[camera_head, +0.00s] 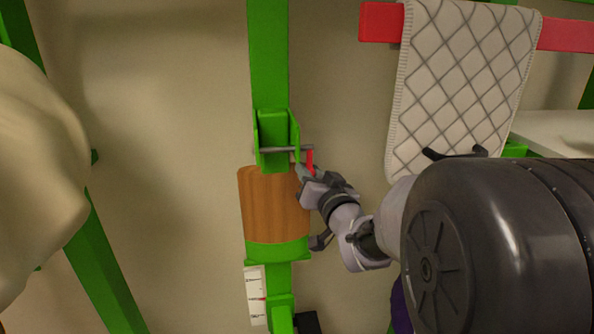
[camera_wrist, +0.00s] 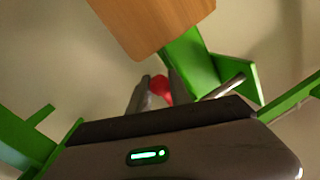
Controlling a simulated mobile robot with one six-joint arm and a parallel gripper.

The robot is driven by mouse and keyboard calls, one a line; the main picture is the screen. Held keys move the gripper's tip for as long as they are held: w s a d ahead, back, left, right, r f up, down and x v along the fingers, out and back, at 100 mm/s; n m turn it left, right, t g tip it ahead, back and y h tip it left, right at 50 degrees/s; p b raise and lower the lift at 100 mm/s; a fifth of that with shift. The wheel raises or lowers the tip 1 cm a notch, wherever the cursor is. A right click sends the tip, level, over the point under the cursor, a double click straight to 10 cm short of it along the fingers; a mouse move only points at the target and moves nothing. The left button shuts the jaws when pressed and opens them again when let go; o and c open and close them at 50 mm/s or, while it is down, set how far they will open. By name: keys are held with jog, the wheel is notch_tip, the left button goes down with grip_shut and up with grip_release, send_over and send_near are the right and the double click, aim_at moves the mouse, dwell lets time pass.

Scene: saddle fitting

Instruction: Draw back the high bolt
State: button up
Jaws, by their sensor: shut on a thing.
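The high bolt is a grey rod (camera_head: 285,149) lying across a green bracket (camera_head: 273,130) on the green post, seen in the head view. Its red handle (camera_head: 309,158) hangs at the rod's right end. My gripper (camera_head: 305,173) reaches in from the lower right and is shut on the red handle. In the wrist view the red handle (camera_wrist: 161,87) shows between the two fingers of my gripper (camera_wrist: 157,90). The grey rod (camera_wrist: 223,87) also shows there beside the green bracket (camera_wrist: 236,75). The fingers partly hide the handle.
A wooden block (camera_head: 272,205) sits on the post just below the bracket, close to my gripper. A quilted pad (camera_head: 460,75) hangs over a red bar (camera_head: 381,22) at upper right. A white scale (camera_head: 255,296) is below the block. A pale rounded shape (camera_head: 35,160) fills the left edge.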

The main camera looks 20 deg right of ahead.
grip_shut()
jog(key=shift+d+r, duration=0.1)
dwell(1.0)
